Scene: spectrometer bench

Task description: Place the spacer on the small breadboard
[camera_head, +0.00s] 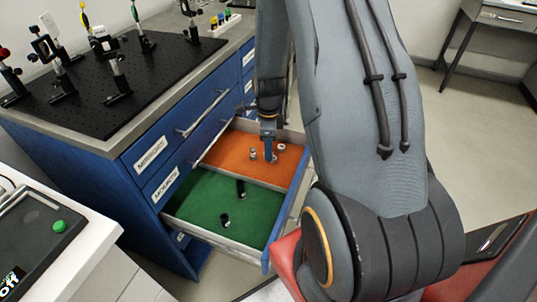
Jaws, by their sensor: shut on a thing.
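My gripper (268,152) reaches down into the open drawer, over its orange section (225,151). It is shut on a small piece, taken to be the spacer; the fingers and the small scale hide most of it. Small silver metal pieces stand on the orange liner close to the fingers, one on the left (253,154) and one on the right (281,147). A large black breadboard (150,75) lies on the bench top. I cannot pick out a separate small breadboard with certainty.
The drawer's green section (190,208) holds two black cylindrical parts (225,220). Drawer walls surround the gripper closely. Optics on posts (117,75) stand on the black breadboard. A white unit with a green button (59,226) is at left. My arm hides much of the middle.

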